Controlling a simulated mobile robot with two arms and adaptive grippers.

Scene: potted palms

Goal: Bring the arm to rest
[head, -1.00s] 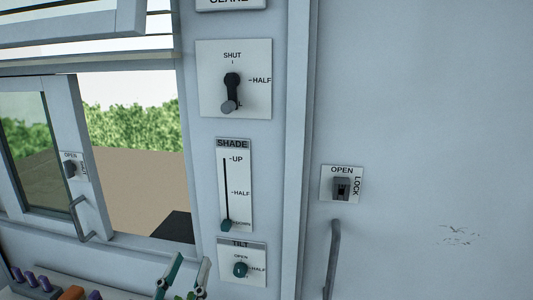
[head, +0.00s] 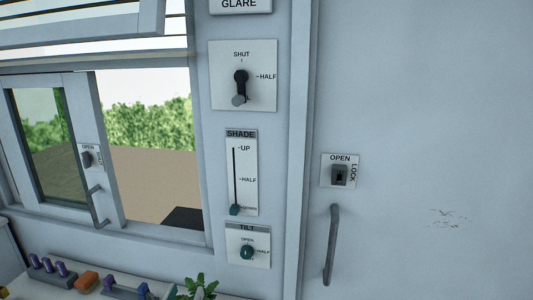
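My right gripper is not in view.
The wall carries a shut/half lever panel (head: 262,98), a shade slider (head: 235,209) low at its down end and a tilt knob (head: 247,252). A door handle (head: 332,245) is right. A shelf holds an orange block (head: 86,282) and purple pegs (head: 60,269).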

